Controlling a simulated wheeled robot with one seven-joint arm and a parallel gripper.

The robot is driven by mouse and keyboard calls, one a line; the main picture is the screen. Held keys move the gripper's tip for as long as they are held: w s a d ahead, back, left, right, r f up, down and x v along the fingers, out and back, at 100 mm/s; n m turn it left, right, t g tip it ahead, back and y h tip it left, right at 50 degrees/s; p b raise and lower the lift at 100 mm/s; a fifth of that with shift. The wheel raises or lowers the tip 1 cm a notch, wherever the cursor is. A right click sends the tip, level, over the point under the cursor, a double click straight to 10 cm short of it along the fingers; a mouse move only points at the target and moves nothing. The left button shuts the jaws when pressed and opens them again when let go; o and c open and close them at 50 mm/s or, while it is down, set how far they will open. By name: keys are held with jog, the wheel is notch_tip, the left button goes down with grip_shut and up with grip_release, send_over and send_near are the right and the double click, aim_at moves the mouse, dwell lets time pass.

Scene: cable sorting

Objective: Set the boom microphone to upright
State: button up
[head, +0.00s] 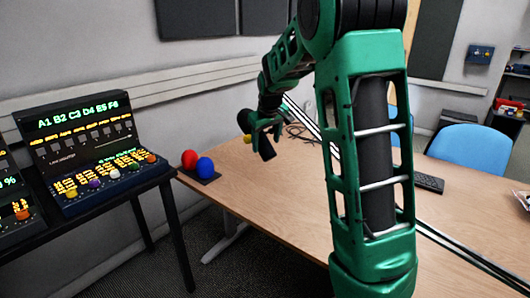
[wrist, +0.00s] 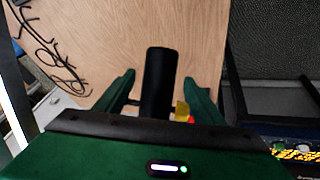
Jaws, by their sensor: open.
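My gripper (head: 260,126) is open above the left end of the wooden table, fingers apart. A black cylinder (wrist: 160,75), which may be the boom microphone, lies between its fingers in the wrist view. In the head view the black piece (head: 267,148) looks tilted just below the fingers. I cannot tell whether the fingers touch it. A small yellow piece (head: 247,139) sits beside the gripper in the head view. It also shows by the right finger in the wrist view (wrist: 182,110). The lower end of the cylinder is hidden by my gripper.
Red (head: 189,159) and blue (head: 205,167) balls stand on a dark base (head: 207,178) at the table's left corner. A lit control panel (head: 100,150) stands on a black stand at left. Black cables (wrist: 62,75) lie on the wooden table (head: 290,195). A keyboard (head: 429,184) lies at right.

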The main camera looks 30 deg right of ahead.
aim_at(266, 150)
jog(key=shift+x, duration=2.75)
jog(key=c, duration=1.5)
jog(key=shift+d, duration=0.1)
jog(key=shift+c, duration=0.2)
